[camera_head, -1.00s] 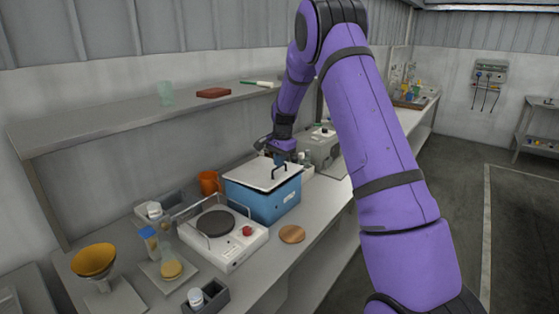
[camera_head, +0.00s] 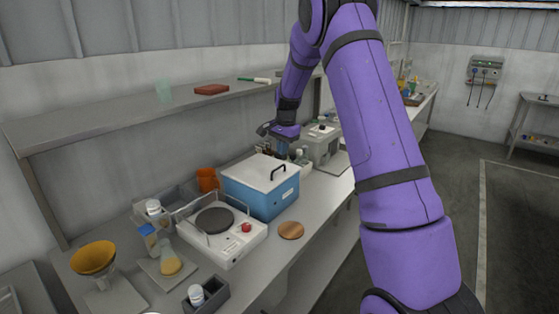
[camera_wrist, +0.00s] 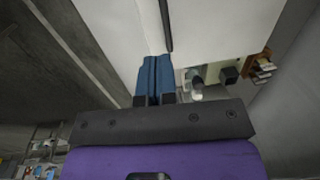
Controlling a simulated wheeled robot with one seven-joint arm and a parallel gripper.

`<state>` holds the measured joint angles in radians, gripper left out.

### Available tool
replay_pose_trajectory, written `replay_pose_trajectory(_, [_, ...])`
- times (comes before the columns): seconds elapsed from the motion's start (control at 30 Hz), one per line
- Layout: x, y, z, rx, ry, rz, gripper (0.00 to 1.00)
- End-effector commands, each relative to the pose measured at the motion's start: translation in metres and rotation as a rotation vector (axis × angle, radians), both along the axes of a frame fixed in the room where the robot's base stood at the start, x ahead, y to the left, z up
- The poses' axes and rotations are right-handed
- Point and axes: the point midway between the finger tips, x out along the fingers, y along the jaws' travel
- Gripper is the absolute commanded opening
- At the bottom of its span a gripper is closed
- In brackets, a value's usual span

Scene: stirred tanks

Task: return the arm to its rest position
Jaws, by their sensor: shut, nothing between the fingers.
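My purple arm reaches from the right foreground over the bench in the head view. My gripper (camera_head: 283,150) is small there, beyond and above the far side of a blue box with a white lid (camera_head: 262,190). The lid has a dark handle (camera_head: 279,170) and lies on the box. In the wrist view, my gripper's blue fingers (camera_wrist: 155,65) are together with nothing between them. A pale surface, likely the lid (camera_wrist: 100,30), fills the top of that view, with a dark bar (camera_wrist: 166,25) just beyond the fingertips. Whether the fingers touch anything is unclear.
A hot plate (camera_head: 215,220), a flask (camera_head: 170,262), an orange cup (camera_head: 208,180) and a yellow funnel (camera_head: 93,258) stand left of the box. A wooden disc (camera_head: 291,230) lies in front. A shelf (camera_head: 130,116) runs above the bench.

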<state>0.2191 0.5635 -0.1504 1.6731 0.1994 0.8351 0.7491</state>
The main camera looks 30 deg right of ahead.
Motion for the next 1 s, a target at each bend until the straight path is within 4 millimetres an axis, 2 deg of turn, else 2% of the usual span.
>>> replay_pose_trajectory(0.1, [-0.004,-0.002,0.027,-0.002,-0.004,0.0,0.0])
replay_pose_trajectory(0.3, [-0.011,-0.004,0.059,-0.002,-0.004,0.0,0.0])
replay_pose_trajectory(0.5, [-0.014,-0.005,0.074,-0.001,-0.003,-0.001,0.0])
replay_pose_trajectory(0.77, [-0.015,-0.004,0.078,-0.001,-0.004,0.003,0.0])
replay_pose_trajectory(0.87, [-0.022,0.002,0.088,-0.002,-0.014,0.026,0.0])
replay_pose_trajectory(1.0, [-0.045,0.024,0.118,-0.012,-0.046,0.109,0.0])
